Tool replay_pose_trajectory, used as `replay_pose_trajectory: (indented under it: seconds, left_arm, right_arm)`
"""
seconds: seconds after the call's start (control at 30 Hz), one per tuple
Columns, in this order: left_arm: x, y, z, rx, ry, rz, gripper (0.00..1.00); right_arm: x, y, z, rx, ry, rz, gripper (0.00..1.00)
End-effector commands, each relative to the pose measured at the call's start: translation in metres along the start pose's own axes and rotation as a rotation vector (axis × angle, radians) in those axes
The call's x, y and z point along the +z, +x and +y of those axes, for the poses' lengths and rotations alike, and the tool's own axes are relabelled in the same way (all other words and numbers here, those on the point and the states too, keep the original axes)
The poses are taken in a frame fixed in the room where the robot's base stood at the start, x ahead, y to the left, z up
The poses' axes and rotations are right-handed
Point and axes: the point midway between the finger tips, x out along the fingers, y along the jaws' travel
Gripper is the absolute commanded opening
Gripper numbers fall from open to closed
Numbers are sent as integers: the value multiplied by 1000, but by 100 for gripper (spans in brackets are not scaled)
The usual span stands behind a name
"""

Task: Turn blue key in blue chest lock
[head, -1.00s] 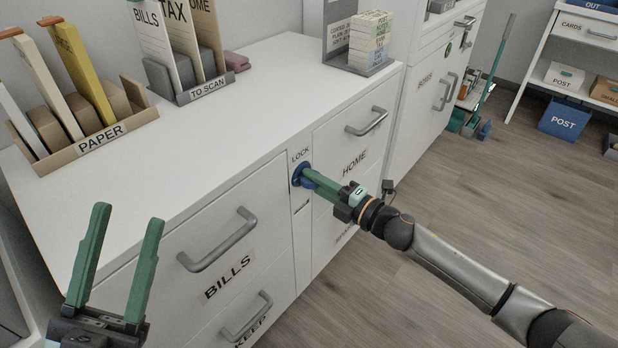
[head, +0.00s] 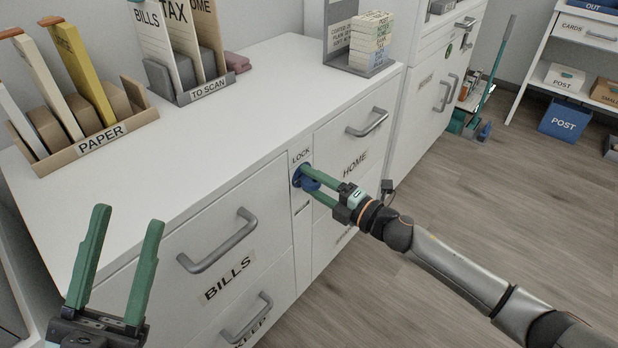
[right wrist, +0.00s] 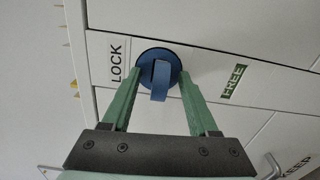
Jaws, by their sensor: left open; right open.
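The blue lock (head: 298,176) is a round disc on the narrow white front panel under the LOCK label. The blue key (right wrist: 159,82) sits in it and sticks out towards the right wrist camera, its flat bow upright in that picture. My right gripper (right wrist: 159,75) is open, with one green finger on each side of the key and gaps between. In the head view, its fingers reach the lock from the right and the key (head: 311,184) shows between them. My left gripper (head: 128,215) is open and empty at the lower left, in front of the cabinet.
Drawers with grey handles flank the lock: BILLS (head: 218,242) at left, HOME (head: 367,122) at right. A FREE label (right wrist: 233,81) is beside the lock.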

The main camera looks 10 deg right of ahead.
Motion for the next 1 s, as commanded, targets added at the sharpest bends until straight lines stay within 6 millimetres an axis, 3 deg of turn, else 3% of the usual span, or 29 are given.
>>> replay_pose_trajectory:
  seconds: [0.27, 1.0]
  left_arm:
    - [0, 0, 0, 0, 0, 0, 50]
    - [-4, 5, -2, 1, 0, 0, 50]
  right_arm:
    - [1, -2, 0, 0, 0, -2, 60]
    - [1, -58, 0, 0, 0, -2, 60]
